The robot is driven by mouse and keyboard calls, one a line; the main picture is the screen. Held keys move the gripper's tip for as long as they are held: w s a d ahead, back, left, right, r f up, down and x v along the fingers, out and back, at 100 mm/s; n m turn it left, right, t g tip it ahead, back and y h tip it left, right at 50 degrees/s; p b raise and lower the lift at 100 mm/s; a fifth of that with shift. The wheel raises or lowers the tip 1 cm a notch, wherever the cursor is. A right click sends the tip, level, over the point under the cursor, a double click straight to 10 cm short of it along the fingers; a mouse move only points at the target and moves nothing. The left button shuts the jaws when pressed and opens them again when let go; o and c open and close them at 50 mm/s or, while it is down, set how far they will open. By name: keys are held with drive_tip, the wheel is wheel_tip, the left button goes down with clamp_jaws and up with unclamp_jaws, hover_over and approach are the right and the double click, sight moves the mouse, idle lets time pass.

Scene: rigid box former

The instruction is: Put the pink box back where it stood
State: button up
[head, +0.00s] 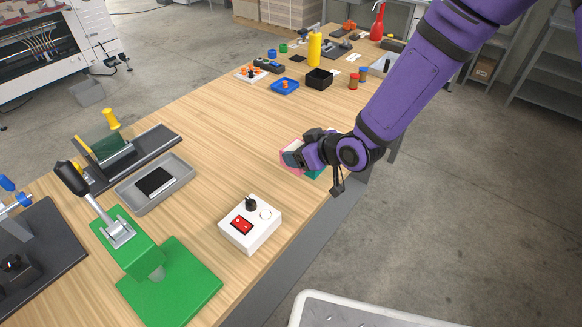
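The pink box (286,162) is at the right side of the wooden table, mostly hidden behind my gripper (294,158). My gripper reaches in from the right, and its dark fingers lie across the box and appear closed on it. Only the box's left and lower edges show. A teal patch (316,173) shows just below and right of the gripper; I cannot tell whether it is a separate thing. Whether the box touches the table is hidden.
A white control box (250,224) with a red switch and black knob stands nearer, by the green press (170,281). A grey tray (155,184) lies left. A black bin (319,79), blue tray (285,86) and yellow bottle (314,48) stand farther back. The table's middle is clear.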

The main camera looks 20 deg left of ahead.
drive_tip(key=shift+n+g, duration=0.4)
drive_tip(key=f, duration=0.1)
drive_tip(key=s+a+f, duration=0.1)
drive_tip(key=f, duration=0.1)
drive_tip(key=s+a+f, duration=0.1)
drive_tip(key=shift+f, duration=2.15)
drive_tip(key=shift+f, duration=0.75)
drive_tip(key=o, duration=1.1)
drive_tip(key=shift+o, duration=0.2)
drive_tip(key=v, duration=1)
drive_tip(key=shift+d, duration=0.4)
drive_tip(key=shift+r, duration=0.2)
